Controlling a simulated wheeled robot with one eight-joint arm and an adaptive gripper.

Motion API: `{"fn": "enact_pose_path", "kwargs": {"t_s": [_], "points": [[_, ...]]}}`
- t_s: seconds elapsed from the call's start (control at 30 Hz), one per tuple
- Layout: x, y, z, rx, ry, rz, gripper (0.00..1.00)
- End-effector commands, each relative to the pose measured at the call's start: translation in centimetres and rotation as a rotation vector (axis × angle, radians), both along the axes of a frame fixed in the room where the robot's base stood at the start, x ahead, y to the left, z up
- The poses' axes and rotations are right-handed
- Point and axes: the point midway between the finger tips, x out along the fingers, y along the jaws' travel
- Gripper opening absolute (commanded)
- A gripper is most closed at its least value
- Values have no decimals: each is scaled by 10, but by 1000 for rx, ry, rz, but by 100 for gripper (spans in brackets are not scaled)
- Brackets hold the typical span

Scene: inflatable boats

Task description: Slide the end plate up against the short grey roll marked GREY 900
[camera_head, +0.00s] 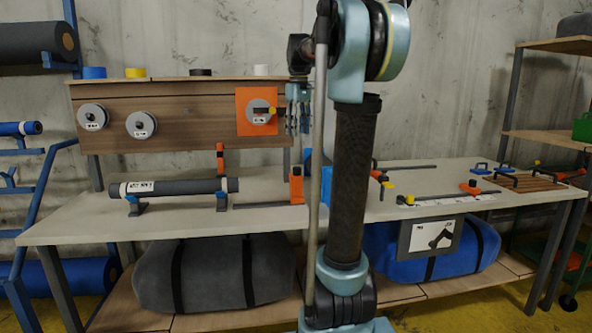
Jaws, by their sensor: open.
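A short grey roll (180,187) with a white label lies across two small blue stands on the left of the bench; the label text is too small to read. To its right, an orange upright piece (296,188), which looks like the end plate, stands at the right end of a dark rail (265,205). A clear gap separates it from the roll's right end. My gripper (298,112) hangs above and behind the bench, in front of the right part of the wooden panel, well above the orange piece and touching neither thing. It is open, with no object visible in it.
My arm hides the bench's middle. Another rail with orange and yellow clamps (440,197) and a slatted wooden board (530,180) lie to the right. The bench front (200,218) is clear.

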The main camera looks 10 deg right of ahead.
Motion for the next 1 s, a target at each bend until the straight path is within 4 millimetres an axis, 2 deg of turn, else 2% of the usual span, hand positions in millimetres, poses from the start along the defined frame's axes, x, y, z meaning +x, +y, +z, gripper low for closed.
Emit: {"fn": "enact_pose_path", "kwargs": {"t_s": [0.03,0.13,0.27,0.37,0.57,1.0], "points": [[10,0,6,0,5,15,46],[22,0,13,-1,12,38,46],[29,0,16,0,16,53,46],[31,0,10,0,16,55,46],[30,-1,-19,0,16,54,46],[30,-1,-96,0,16,53,46]]}}
